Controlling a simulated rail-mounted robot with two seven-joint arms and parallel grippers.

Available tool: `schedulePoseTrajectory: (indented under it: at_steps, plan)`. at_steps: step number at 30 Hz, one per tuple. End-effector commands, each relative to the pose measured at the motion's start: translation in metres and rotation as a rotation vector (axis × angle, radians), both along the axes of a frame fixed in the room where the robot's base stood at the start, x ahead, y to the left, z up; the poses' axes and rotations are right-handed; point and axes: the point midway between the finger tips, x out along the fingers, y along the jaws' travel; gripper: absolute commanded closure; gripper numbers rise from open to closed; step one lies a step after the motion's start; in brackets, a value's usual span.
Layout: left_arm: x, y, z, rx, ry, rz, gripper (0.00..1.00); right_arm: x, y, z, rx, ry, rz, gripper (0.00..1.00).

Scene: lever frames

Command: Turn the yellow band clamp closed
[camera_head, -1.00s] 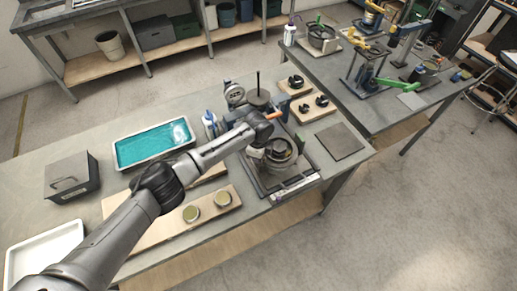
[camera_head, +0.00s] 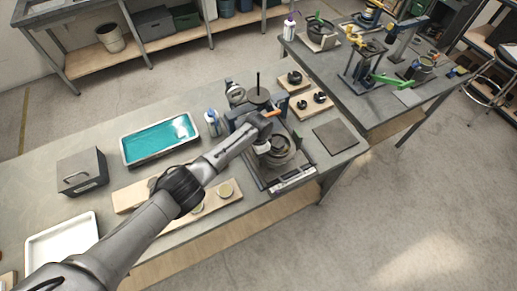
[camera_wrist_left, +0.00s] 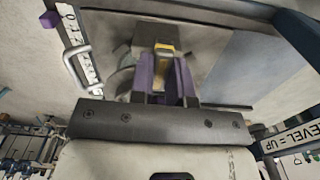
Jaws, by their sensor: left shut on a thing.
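My left gripper (camera_head: 262,124) reaches in from the left over a grey bench fixture (camera_head: 278,178) with a round dark ring-shaped part (camera_head: 276,150). In the left wrist view its purple fingers (camera_wrist_left: 164,80) are shut on a narrow yellow piece (camera_wrist_left: 164,48), which looks like the handle of the yellow band clamp. In the head view an orange-yellow bar (camera_head: 273,113) shows at the fingertips. My arm and fingers hide much of the clamp, so how far it is turned cannot be told. My right gripper is not in view.
A teal-filled tray (camera_head: 124,153), a grey box (camera_head: 82,171) and a white tray (camera_head: 60,243) stand on the bench to the left. Wooden boards with black parts (camera_head: 304,103) lie behind the fixture. A dark flat plate (camera_head: 335,137) lies to its right.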

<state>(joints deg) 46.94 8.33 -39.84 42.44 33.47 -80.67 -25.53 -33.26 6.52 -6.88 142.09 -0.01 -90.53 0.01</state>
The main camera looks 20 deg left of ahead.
Motion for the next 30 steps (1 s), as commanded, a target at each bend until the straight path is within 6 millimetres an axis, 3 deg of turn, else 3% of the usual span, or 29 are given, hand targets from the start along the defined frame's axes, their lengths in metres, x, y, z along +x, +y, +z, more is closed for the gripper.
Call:
schedulePoseTrajectory:
  at_steps: [21,22,30]
  plan:
    - [0.0009,-0.0004,0.0020,-0.001,-0.001,0.061,1.00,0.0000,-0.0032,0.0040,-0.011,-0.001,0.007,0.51]
    - [0.0009,-0.0004,0.0020,-0.001,-0.001,0.061,0.80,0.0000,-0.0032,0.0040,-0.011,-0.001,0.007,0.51]
    - [0.0005,-0.0002,0.0010,-0.001,-0.001,0.059,0.57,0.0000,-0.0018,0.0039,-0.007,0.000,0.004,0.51]
